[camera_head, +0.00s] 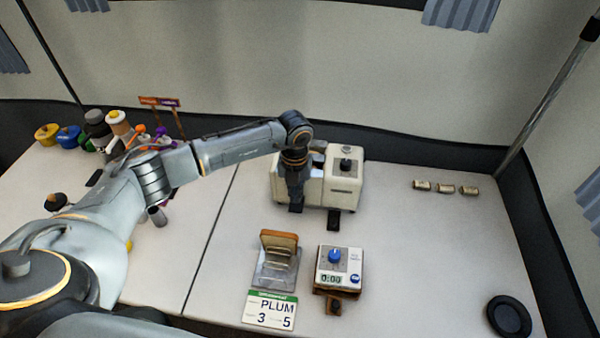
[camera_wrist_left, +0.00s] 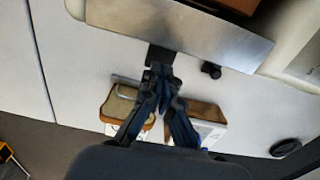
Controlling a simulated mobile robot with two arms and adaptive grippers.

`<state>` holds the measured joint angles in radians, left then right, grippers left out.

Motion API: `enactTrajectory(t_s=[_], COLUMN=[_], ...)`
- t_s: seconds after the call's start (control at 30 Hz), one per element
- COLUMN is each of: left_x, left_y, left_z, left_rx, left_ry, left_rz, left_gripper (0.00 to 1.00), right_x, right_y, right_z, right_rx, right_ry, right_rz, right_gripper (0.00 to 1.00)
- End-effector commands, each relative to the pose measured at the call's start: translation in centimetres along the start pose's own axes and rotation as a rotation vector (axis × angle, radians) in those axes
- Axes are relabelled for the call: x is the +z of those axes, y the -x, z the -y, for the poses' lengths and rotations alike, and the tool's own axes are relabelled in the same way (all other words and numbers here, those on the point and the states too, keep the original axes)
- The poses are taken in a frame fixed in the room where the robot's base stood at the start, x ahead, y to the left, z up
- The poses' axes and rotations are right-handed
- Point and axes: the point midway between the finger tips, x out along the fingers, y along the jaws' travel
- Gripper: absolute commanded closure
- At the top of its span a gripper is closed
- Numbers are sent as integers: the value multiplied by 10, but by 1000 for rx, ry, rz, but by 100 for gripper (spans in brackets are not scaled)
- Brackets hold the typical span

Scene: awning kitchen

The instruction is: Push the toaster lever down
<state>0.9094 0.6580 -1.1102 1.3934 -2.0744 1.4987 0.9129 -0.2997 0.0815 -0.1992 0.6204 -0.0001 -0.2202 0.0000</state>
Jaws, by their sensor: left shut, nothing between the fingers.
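The cream toaster (camera_head: 345,185) stands at the back middle of the table, with a dark knob on top. In the left wrist view its metal side (camera_wrist_left: 190,30) crosses the top. One black lever-like tab (camera_head: 334,219) sticks out at its front. My left gripper (camera_head: 295,192) is shut and empty, pointing down at the toaster's front left. In the left wrist view the fingertips (camera_wrist_left: 160,72) are right by a black lever tab (camera_wrist_left: 160,55). I cannot tell whether they touch it. My right gripper is not in view.
Several small cylinders (camera_head: 445,188) and a black round dish (camera_head: 508,316) are on the right. Jars (camera_head: 68,136) crowd the left back.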

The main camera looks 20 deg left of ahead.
Motion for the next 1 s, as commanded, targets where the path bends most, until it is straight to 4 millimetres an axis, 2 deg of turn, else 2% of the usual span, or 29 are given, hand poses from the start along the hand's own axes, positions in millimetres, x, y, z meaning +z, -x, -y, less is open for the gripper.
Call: enactTrajectory(t_s=[0.27, 1.0], left_x=[0, 0], left_y=[10, 74], left_z=[0, 0], left_rx=[0, -1], left_ry=[0, -1], left_rz=[1, 0], left_gripper=[100, 100], right_x=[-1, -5], right_y=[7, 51], right_z=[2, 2], right_rx=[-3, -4], right_ry=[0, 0], right_rz=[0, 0], right_gripper=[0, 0])
